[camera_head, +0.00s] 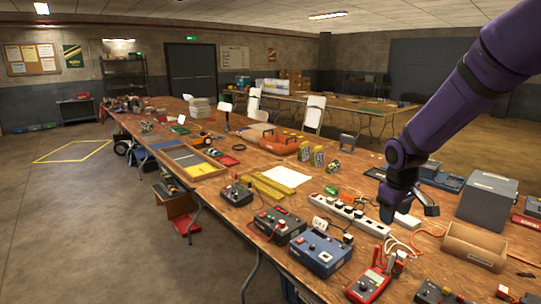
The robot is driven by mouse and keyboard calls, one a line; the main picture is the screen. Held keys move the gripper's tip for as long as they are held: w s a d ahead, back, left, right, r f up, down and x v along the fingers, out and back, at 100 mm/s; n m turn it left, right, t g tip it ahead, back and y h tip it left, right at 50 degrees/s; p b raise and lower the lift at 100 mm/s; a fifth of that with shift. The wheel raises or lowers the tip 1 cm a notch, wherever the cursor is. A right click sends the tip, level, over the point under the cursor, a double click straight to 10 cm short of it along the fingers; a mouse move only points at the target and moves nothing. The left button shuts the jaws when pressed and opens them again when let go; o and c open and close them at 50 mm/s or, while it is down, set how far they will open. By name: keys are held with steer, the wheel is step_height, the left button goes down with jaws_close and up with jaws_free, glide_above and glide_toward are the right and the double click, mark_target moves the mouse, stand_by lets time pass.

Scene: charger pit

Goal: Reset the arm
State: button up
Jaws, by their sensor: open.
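My arm is purple and reaches in from the upper right. My gripper (408,211) hangs over the right part of the long wooden table, above the area beside the white power strip. Its dark jaws are small in view and look apart, with nothing seen between them. A small white block (407,221) lies just below the gripper; I cannot tell the gap between them.
The table holds a power strip (350,214), blue control box (320,254), red meter (368,284), brown open box (474,246), grey box (487,201) and orange case (281,141). Open floor (90,215) lies left. White chairs (314,112) stand behind the table.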

steer(key=s+r+m+t, duration=0.1)
steer(key=s+r, duration=0.5)
steer(key=s, duration=0.3)
steer(key=s+a+r+m+t, duration=0.1)
steer(key=s+r+m, duration=0.1)
steer(key=s+r, duration=0.4)
steer(key=s+a+r+m+t+y, duration=0.1)
steer(key=s+r, duration=0.5)
steer(key=s, duration=0.8)
steer(key=shift+s+m+t, duration=0.2)
steer(key=shift+m+t, duration=0.1)
steer(key=shift+m, duration=0.4)
steer(key=shift+r, duration=0.1)
